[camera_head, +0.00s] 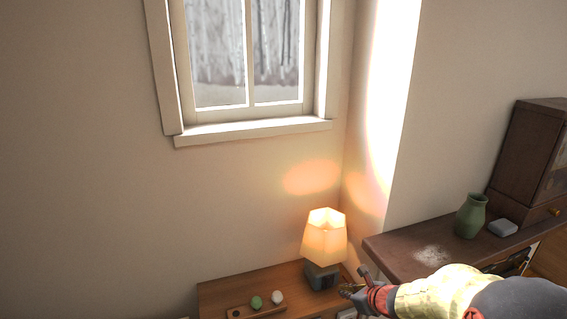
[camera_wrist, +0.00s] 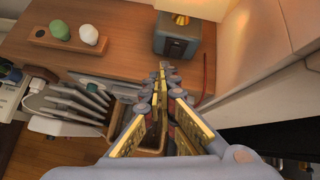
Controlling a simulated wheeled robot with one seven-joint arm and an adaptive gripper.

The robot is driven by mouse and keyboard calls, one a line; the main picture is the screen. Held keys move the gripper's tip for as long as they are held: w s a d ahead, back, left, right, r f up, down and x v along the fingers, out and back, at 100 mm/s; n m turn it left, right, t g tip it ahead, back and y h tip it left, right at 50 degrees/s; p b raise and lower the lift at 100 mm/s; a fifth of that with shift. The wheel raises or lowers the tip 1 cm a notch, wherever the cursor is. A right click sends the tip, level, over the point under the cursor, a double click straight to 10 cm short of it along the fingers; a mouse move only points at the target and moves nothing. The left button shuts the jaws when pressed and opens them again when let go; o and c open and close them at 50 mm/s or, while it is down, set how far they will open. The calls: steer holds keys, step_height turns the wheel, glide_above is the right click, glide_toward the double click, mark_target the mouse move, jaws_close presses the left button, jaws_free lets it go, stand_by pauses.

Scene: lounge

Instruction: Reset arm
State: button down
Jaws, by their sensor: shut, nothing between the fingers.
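My arm reaches in from the lower right of the head view. My gripper (camera_head: 352,290) is just in front of the lit table lamp (camera_head: 325,238), near the right end of a low wooden cabinet (camera_head: 215,296). In the wrist view my gripper (camera_wrist: 163,72) has its fingers drawn together at the tips, shut and empty. The tips show just below the grey lamp base (camera_wrist: 177,40). I cannot tell whether they touch anything.
A wooden holder (camera_wrist: 70,46) with a green and a white ball lies on the cabinet. Grey slatted items (camera_wrist: 75,105) show below its edge. At right, a dark wooden top (camera_head: 395,253) bears a green vase (camera_head: 470,215) and a small pale box (camera_head: 502,228).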

steer(key=s+a+r+n+g+y, duration=0.1)
steer(key=s+a+r+n+g, duration=0.25)
steer(key=s+n, duration=0.55)
steer(key=s+a+r+n+g+y, duration=0.15)
steer(key=s+a+n, duration=0.25)
steer(key=s+n, duration=0.5)
steer(key=s+d+r+n+h, duration=0.2)
steer(key=s+r+n+h, duration=0.1)
steer(key=s+r+n, duration=0.3)
steer(key=s+d+r+n+t+h, duration=0.1)
steer(key=s+d+r+n+h, duration=0.2)
steer(key=s+r, duration=0.6)
steer(key=r+n, duration=0.1)
steer(key=n, duration=0.1)
steer(key=shift+s+n+t, duration=0.2)
steer(key=shift+n+t, duration=0.1)
steer(key=shift+n, duration=0.1)
